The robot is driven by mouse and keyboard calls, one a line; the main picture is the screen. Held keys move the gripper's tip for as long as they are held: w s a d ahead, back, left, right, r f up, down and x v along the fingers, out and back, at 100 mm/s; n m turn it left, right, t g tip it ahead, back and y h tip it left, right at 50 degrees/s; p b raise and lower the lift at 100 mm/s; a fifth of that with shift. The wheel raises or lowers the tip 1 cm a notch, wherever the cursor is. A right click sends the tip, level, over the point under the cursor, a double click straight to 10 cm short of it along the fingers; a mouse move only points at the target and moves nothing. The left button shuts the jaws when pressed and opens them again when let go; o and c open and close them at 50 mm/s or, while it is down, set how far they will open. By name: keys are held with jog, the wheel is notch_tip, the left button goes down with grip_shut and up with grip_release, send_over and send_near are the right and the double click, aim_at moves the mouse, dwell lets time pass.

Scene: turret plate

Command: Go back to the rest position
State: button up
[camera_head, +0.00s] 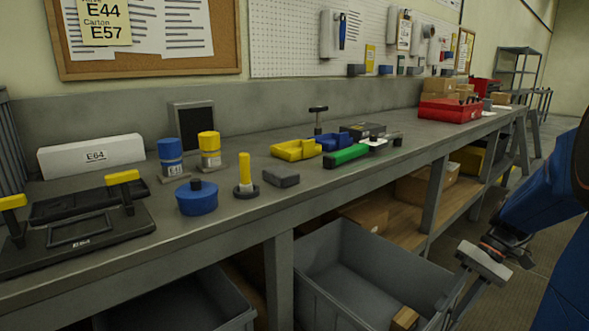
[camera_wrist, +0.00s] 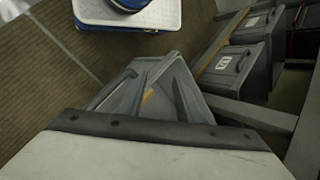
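My gripper (camera_head: 452,318) hangs at the lower right of the head view, beside the bench front and near the right end of a grey bin. Its two fingers stand apart with nothing seen between them. In the wrist view the fingers (camera_wrist: 156,88) are spread, with a grey bin (camera_wrist: 205,105) beyond them. A brown block (camera_head: 404,319) lies in that bin's near right corner. My blue arm comes in from the right edge.
Another grey bin (camera_head: 190,305) is under the bench. Floor shows at right.

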jog(key=s+a+r+t+h, duration=0.3)
jog(key=s+a, duration=0.2)
jog(key=a, duration=0.1)
jog(key=s+a+r+n+t+h, duration=0.1)
jog(key=s+a+r+t+h, duration=0.2)
jog(key=s+a+t+h, duration=0.1)
jog(key=shift+s+a, duration=0.9)
jog(key=shift+a, duration=0.5)
jog(key=shift+s, duration=0.1)
